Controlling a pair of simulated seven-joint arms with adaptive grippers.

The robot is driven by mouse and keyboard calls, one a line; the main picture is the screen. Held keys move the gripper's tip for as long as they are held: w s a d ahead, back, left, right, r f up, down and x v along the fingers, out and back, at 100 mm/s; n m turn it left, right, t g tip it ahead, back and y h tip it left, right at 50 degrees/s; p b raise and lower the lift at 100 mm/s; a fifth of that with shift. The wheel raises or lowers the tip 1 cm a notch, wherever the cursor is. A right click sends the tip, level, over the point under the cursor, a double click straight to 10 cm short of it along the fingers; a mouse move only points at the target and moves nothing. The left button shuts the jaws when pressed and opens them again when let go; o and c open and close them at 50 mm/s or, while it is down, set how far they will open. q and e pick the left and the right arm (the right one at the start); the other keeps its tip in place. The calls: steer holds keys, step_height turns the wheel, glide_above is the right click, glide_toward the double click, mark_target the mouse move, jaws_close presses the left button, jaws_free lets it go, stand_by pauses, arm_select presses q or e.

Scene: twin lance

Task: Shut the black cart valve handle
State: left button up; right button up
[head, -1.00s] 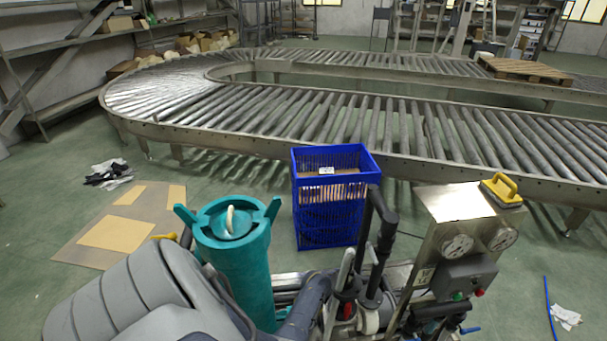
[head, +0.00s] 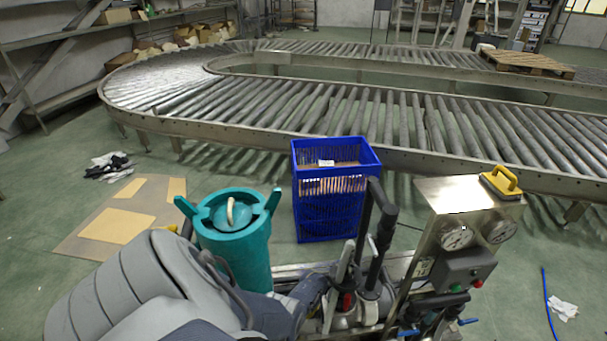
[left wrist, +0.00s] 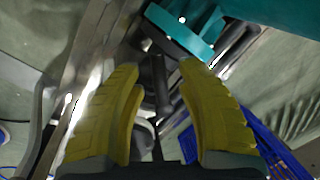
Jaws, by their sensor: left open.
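A cart with a steel control box (head: 455,192) stands at the lower right in the head view. Tall black handles (head: 377,245) rise beside the box, upright to slightly tilted; I cannot tell which one is the valve handle. In the left wrist view a dark handle-like bar (left wrist: 160,88) shows in the gap between the yellow fingers of my left gripper (left wrist: 158,75). The fingers are apart, and I see no clear contact with the bar. In the head view my grey left arm fills the lower left, and its fingers are not clearly visible. My right gripper is not in view.
A teal canister (head: 236,252) stands close beside my left arm; its rim also shows in the left wrist view (left wrist: 180,35). A blue crate (head: 330,205) stands behind the cart. A roller conveyor (head: 300,112) crosses behind. A yellow-handled tool (head: 502,182) sits on the box.

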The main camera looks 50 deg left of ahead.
arm_select(q)
steer(key=shift+c, duration=0.4)
jaws_close()
stand_by(0.4)
